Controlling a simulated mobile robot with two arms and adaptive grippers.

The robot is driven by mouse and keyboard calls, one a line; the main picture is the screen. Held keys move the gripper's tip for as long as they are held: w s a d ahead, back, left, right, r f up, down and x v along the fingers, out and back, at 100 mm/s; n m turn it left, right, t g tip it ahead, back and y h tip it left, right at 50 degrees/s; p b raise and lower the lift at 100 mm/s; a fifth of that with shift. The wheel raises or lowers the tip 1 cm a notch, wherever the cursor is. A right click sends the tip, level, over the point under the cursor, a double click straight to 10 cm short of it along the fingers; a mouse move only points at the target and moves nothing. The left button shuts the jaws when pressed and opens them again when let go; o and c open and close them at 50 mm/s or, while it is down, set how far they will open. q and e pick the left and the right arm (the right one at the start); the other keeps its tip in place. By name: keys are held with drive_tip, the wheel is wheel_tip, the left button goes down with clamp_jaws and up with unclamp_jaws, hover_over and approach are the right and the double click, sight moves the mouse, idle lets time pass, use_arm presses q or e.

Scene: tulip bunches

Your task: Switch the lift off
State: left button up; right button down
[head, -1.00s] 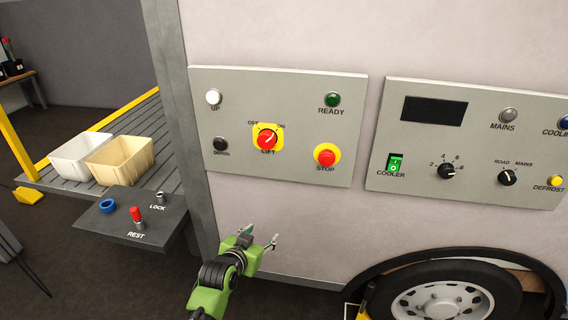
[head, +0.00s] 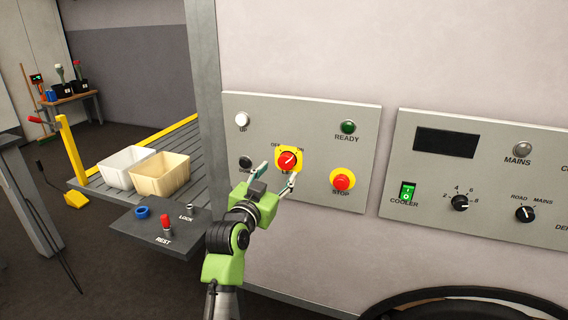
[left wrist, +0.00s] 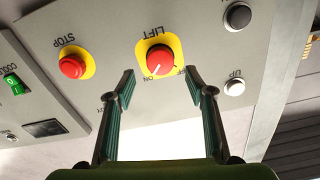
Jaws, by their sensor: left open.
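The LIFT switch (head: 288,158) is a red rotary knob on a yellow plate on the grey control panel (head: 312,190). Its white mark points up and right, towards ON. It also shows in the left wrist view (left wrist: 160,59), upside down, with the mark towards ON. My left gripper (head: 276,174) is open and empty, just in front of the knob and slightly below it in the head view. In the left wrist view the knob appears between and just beyond the two fingertips (left wrist: 160,82). Contact is not visible. My right gripper is not in view.
The red STOP button (head: 342,182) is right of the knob. The black DOWN button (head: 245,162) and white UP button (head: 241,119) are left. The green READY lamp (head: 348,127) is above right. A small REST/LOCK shelf (head: 125,222) juts out at lower left.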

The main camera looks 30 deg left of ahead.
sight(285, 163)
use_arm(q)
drive_tip(key=x, duration=0.5)
drive_tip(key=shift+w+p, duration=0.35)
drive_tip(key=shift+a, duration=0.1)
drive_tip(key=c, duration=1.1)
